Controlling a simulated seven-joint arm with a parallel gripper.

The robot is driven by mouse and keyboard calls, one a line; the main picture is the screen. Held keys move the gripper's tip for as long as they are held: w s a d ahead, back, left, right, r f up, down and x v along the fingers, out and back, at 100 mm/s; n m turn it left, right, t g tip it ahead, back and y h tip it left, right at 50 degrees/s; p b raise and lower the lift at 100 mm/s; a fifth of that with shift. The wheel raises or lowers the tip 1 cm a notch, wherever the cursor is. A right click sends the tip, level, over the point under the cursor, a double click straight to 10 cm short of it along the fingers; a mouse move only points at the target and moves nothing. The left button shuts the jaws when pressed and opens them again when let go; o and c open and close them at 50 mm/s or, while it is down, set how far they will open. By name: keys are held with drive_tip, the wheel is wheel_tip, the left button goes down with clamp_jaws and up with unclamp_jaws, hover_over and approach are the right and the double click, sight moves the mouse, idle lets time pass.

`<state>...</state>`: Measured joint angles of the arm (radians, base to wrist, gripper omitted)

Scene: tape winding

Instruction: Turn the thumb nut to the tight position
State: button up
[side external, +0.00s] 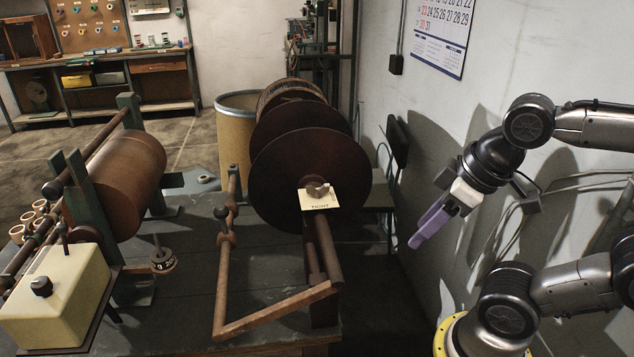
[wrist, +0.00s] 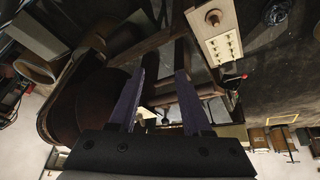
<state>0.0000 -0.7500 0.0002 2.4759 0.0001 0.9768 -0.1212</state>
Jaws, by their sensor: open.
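The thumb nut (side external: 317,188) is a small dark winged piece at the centre of the front brown disc (side external: 285,165) in the side external view. A cream card (side external: 320,200) reading "TIGHT" sits just below it. My gripper (side external: 416,242), with purple fingers, is in the air to the right of the nut, clearly apart from it and pointing down and left. In the wrist view my two fingers (wrist: 160,78) stand apart with nothing held between them. I cannot make out the nut in the wrist view.
A brown bar frame (side external: 275,312) stands on the dark bench (side external: 185,318) below the discs. A cream control box (side external: 55,295) and a brown roller (side external: 130,175) are at left. Open air lies between my gripper and the disc.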

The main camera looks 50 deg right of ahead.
drive_tip(key=w+r+n+g, duration=0.3)
drive_tip(key=w+r+n, duration=0.45)
drive_tip(key=r, duration=0.65)
drive_tip(key=g, duration=0.2)
hover_over(318, 185)
drive_tip(key=f, duration=0.2)
wheel_tip(318, 185, down, 13)
drive_tip(key=shift+r, duration=0.1)
clamp_jaws()
